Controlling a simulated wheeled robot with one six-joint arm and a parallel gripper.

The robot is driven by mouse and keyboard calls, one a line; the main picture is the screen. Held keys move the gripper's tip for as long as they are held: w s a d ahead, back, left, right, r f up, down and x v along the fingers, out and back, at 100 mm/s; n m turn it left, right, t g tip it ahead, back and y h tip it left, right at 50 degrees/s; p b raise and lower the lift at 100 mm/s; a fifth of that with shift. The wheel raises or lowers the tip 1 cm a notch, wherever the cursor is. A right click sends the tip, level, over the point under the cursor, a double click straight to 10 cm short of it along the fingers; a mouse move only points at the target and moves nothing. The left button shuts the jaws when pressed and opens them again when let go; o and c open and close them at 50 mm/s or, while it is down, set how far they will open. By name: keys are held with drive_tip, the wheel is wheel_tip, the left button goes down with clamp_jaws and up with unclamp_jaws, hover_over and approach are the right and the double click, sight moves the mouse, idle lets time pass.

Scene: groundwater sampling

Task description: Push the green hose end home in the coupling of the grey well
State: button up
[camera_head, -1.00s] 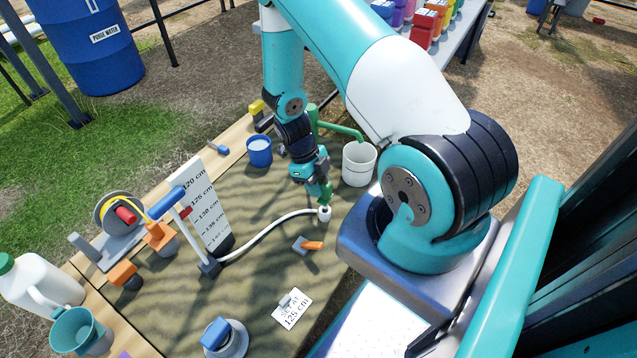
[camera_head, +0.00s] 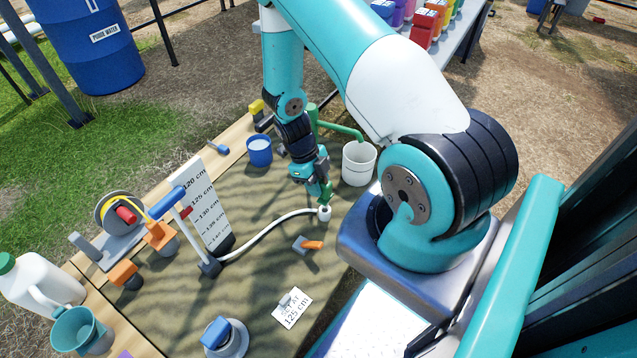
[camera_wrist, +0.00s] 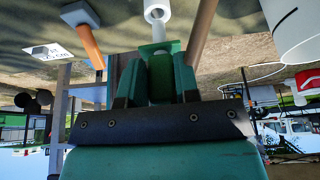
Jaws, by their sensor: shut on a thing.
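My gripper (camera_head: 326,193) points down over the mat and is shut on a green piece (camera_wrist: 161,68), the green hose end. In the wrist view the green piece sits between both fingers, with a pale rod running from it to a white collar (camera_wrist: 157,12) with a dark opening. In the head view the white collar (camera_head: 324,213) is just below my fingers. A white hose (camera_head: 268,232) curves from it to the grey base (camera_head: 209,266) of a blue-topped post. Which part is the grey well's coupling, and how deep the end sits, I cannot tell.
An orange-handled tool (camera_head: 312,245) lies on the mat near the collar, with a "set at 125 cm" card (camera_head: 292,308) in front. A white bucket (camera_head: 358,166) and a blue cup (camera_head: 259,152) stand behind. A scale board (camera_head: 205,208) stands left.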

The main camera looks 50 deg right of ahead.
drive_tip(key=shift+f+b, duration=1.55)
drive_tip(key=shift+f, duration=0.7)
drive_tip(key=o, duration=1)
drive_tip(key=p+v, duration=0.1)
drive_tip(key=v, duration=0.6)
drive_tip(key=shift+w+r, duration=0.1)
drive_tip(key=shift+r, duration=0.15)
